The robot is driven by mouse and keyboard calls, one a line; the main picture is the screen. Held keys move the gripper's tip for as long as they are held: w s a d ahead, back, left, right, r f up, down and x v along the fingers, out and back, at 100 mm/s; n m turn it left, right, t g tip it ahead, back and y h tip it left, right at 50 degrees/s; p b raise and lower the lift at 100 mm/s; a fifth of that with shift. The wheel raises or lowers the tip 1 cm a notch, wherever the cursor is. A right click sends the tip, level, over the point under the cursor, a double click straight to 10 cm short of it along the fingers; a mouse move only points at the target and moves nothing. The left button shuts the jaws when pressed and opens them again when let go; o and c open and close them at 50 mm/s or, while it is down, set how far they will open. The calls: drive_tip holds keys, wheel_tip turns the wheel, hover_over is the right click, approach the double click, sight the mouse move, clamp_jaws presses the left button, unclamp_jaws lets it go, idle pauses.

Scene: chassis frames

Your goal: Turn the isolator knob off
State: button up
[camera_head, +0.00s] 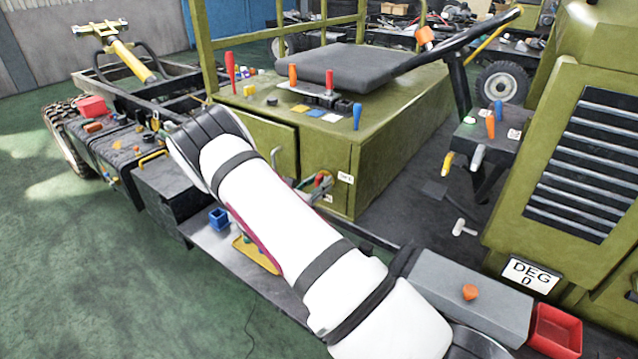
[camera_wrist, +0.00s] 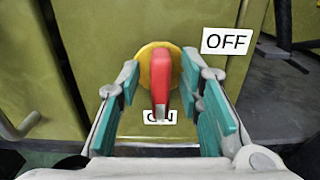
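The red isolator knob (camera_wrist: 161,78) sits on a round yellow plate (camera_wrist: 148,62) on the olive-green panel, in the middle of the wrist view. Its lever points down over the ON label (camera_wrist: 147,116), which it partly covers. The OFF label (camera_wrist: 227,41) is to the upper right. My gripper (camera_wrist: 160,80) is open, with one teal-padded finger on each side of the knob. Gaps show between the knob and both fingers. In the head view the knob (camera_head: 318,180) is small beside the OFF label (camera_head: 345,177), and my white arm hides much of my gripper.
A vertical bar handle (camera_head: 275,158) stands out from the panel left of the knob. A grey box (camera_head: 470,292) and a red bin (camera_head: 556,330) are at the lower right.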

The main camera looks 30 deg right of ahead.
drive_tip(key=shift+d, duration=0.2)
clamp_jaws()
